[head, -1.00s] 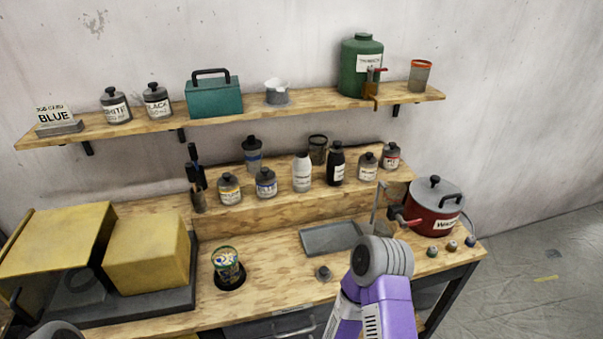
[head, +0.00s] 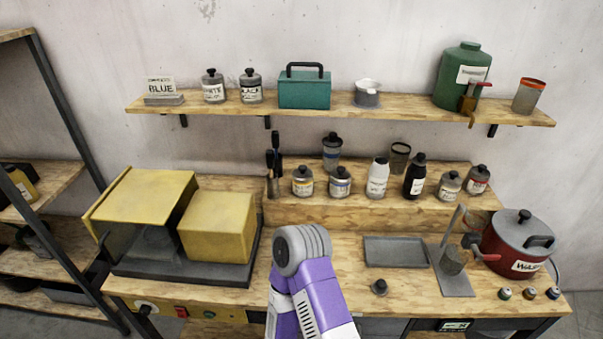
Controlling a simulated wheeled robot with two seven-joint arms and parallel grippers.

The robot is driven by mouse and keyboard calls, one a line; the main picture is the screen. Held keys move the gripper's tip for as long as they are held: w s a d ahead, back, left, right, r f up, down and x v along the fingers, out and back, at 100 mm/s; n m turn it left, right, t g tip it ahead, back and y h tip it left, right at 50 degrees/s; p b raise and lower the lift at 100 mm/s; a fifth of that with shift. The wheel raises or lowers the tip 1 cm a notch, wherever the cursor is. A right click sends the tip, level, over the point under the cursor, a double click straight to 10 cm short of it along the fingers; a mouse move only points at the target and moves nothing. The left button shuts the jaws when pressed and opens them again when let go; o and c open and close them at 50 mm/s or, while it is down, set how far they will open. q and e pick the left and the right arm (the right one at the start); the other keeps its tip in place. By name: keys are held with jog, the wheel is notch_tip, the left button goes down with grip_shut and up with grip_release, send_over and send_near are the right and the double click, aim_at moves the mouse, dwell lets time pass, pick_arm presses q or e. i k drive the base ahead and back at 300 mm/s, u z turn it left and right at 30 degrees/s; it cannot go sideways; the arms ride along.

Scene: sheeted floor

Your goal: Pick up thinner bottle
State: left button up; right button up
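A white bottle (head: 377,178) and a black bottle (head: 414,176) stand upright side by side on the raised wooden step at the back of the bench. Their labels are too small to read, so I cannot tell which is the thinner bottle. A green canister (head: 462,77) with a tap and an unreadable label stands on the wall shelf. A purple and grey part of my arm (head: 302,262) rises from the bottom in front of the bench, left of the grey tray. No gripper fingers show in the head view.
Small jars (head: 340,183) flank the bottles. A grey tray (head: 395,252), a cup stand (head: 453,262) and a red waste pot (head: 515,243) stand on the bench, with yellow boxes (head: 217,228) at left. A rack (head: 70,130) stands far left.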

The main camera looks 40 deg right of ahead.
aim_at(379, 171)
jog(key=u, duration=1.1)
jog(key=k, duration=1.3)
jog(key=z, duration=1.5)
